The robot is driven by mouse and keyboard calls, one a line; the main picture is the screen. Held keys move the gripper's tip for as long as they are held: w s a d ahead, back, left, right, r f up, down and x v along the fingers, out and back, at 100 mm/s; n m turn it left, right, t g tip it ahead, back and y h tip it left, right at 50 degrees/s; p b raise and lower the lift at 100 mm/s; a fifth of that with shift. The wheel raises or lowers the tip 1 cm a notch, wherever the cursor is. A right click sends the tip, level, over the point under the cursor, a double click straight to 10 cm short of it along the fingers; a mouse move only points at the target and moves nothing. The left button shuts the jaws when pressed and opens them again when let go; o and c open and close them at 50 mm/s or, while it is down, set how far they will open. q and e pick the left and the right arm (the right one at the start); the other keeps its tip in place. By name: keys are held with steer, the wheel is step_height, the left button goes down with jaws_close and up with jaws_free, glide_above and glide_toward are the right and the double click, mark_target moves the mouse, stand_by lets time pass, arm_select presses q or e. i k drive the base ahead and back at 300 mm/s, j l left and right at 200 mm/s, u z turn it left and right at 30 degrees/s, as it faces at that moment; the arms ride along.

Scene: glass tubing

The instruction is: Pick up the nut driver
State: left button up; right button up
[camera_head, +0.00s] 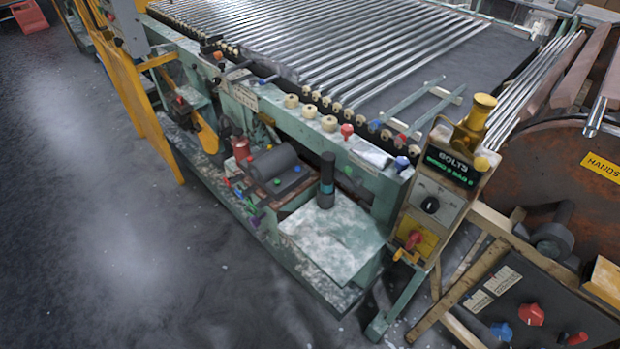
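I cannot clearly single out a nut driver. The likeliest candidate is a dark upright cylinder (327,180) with a blue band near its lower part. It stands on a flat pale, dust-covered plate (335,240) at the front of the machine. Small coloured pieces, red, blue and green, lie or are fixed left of it, too small to name. Neither of my grippers shows in the head view, and nothing is seen touching the cylinder.
A green machine frame (300,118) carries rows of glass tubes (330,40) behind the plate. A control box (430,205) with a yellow fitting (476,120) on top stands right of it. A round rusty housing (560,165) is at the right. Open dark floor (110,240) lies left.

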mark_target(328, 158)
steer(key=i+j+u, duration=0.1)
steer(key=i+j, duration=0.3)
steer(key=j, duration=0.15)
steer(key=i+j+z, duration=0.15)
steer(key=j, duration=0.35)
steer(key=i+j+z, duration=0.15)
steer(key=j, duration=0.35)
steer(key=j+z, duration=0.1)
steer(key=j, duration=0.4)
steer(key=i, duration=0.05)
